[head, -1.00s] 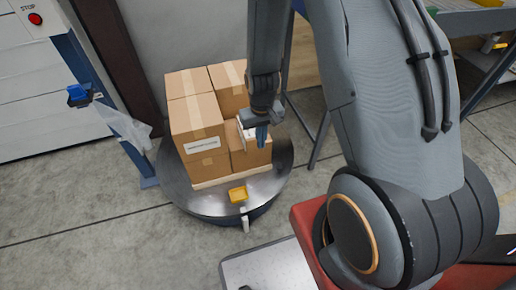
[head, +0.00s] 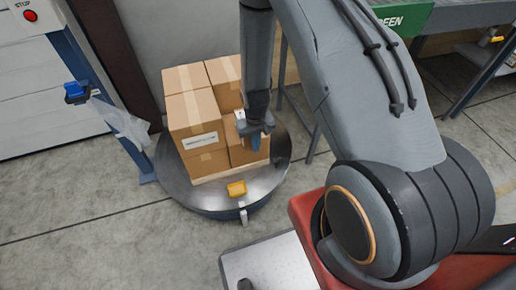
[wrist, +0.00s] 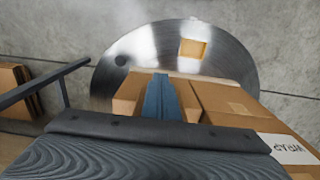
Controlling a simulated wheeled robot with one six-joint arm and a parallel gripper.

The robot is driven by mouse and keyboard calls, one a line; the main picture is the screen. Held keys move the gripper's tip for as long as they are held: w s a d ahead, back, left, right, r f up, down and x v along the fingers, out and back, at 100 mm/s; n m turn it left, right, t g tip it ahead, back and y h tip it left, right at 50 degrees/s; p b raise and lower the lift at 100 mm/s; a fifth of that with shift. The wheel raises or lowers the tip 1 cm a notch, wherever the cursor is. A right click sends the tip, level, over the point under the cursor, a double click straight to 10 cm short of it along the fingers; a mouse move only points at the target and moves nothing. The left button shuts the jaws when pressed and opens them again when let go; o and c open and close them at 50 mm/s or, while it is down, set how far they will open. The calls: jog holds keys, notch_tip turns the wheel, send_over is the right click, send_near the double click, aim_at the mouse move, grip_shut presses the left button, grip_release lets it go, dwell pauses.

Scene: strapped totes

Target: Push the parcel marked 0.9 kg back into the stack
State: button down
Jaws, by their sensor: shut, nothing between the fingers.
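Brown taped cartons are stacked on a round metal turntable (head: 215,200). The tall front-left carton (head: 195,112) has a white label on its front. A lower carton (head: 246,153) is at the front right, partly hidden by my gripper (head: 255,145). A small white patch shows beside the gripper, but no 0.9 kg marking is readable, so I cannot tell which parcel bears it. My gripper is shut and empty, pointing down at the front-right carton. In the wrist view its blue fingers (wrist: 159,98) overlap the carton tops; whether they touch is unclear.
A blue post (head: 125,150) with hanging clear film stands left. A table frame stands behind right. Concrete floor in front left is clear.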

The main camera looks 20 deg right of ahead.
jog(key=shift+w, duration=0.3)
jog(key=w+b, duration=0.2)
jog(key=w, duration=0.3)
jog(key=shift+w+f, duration=0.1)
jog(key=shift+w, duration=0.25)
jog(key=shift+w+b, duration=0.4)
jog(key=shift+w, duration=0.15)
